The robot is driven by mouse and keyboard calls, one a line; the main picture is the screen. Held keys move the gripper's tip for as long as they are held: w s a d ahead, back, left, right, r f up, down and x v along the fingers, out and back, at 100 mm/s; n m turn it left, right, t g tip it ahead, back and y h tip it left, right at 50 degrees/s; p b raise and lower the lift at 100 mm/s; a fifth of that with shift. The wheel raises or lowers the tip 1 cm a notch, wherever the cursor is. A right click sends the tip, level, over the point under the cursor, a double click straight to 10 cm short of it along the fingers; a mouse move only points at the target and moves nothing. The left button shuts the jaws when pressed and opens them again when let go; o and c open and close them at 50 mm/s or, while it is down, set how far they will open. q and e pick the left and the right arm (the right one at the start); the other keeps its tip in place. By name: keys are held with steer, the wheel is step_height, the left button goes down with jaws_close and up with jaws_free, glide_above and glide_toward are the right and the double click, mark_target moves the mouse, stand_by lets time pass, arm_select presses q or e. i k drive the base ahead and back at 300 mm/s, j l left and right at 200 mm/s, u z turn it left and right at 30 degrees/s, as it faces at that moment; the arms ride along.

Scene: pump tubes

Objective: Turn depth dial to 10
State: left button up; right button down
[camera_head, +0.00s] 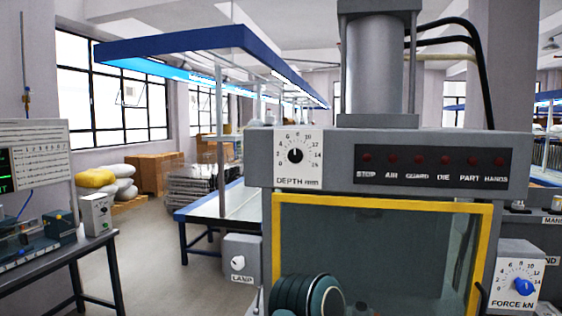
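The depth dial (295,155) is a black knob on a white square plate marked "DEPTH mm", at the left end of the press's grey front panel. Its scale has even numbers from 0 to 16. The knob's small white mark points nearly straight up, close to 8; the exact reading is too small to tell. Nothing touches the dial.
Right of the dial is a black panel (435,167) with a row of dark red lamps. Below are a yellow-framed guard window (380,204), a lamp knob (237,262) and a blue force dial (524,286). A dark ribbed round part is at the bottom centre. Space before the dial looks clear.

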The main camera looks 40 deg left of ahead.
mark_target(295, 156)
steer(key=u, duration=1.35)
